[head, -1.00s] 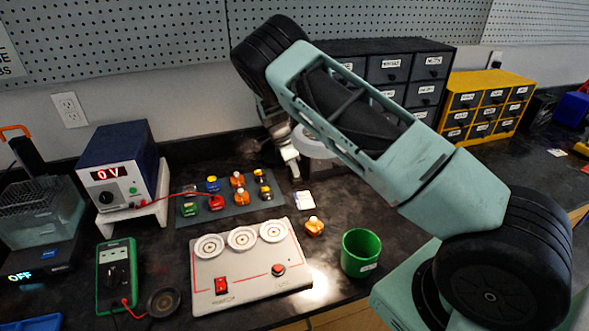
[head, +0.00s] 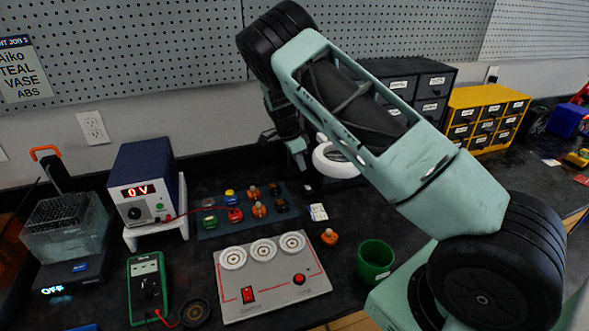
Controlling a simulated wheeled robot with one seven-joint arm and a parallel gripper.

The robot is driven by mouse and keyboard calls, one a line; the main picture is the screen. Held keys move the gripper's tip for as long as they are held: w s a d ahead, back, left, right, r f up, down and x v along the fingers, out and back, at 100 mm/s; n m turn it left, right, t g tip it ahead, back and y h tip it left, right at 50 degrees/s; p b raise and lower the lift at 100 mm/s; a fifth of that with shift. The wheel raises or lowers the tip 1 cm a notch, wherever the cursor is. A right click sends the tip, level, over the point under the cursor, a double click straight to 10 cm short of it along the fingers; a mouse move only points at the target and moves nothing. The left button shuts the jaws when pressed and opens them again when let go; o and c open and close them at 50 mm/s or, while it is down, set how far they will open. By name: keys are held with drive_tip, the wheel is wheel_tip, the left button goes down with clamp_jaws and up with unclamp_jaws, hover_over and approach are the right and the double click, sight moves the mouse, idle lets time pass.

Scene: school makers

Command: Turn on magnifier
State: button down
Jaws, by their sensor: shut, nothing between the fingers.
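The magnifier (head: 326,167) shows as a bright white ring at the back of the bench, in the head view. My arm crosses in front of it and hides its right part; its switch cannot be made out. My gripper (head: 300,161) points down just left of the ring, close to it. Its fingers are shut with nothing between them. Whether they touch the magnifier cannot be told.
A grey panel (head: 275,301) with a red switch and button stands in front, beside a green cup (head: 375,261). A mat (head: 222,217) with small parts lies behind it. A power supply (head: 145,180) stands left, dark drawers (head: 432,82) behind.

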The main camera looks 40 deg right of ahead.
sight(309, 188)
drive_tip(key=shift+r, duration=0.35)
drive_tip(key=b, duration=0.4)
drive_tip(key=w+b, duration=0.1)
drive_tip(key=b, duration=0.4)
drive_tip(key=shift+r, duration=0.25)
drive_tip(key=shift+f, duration=0.15)
drive_tip(key=p+x, duration=0.1)
drive_tip(key=x, duration=0.9)
drive_tip(key=shift+p, duration=0.3)
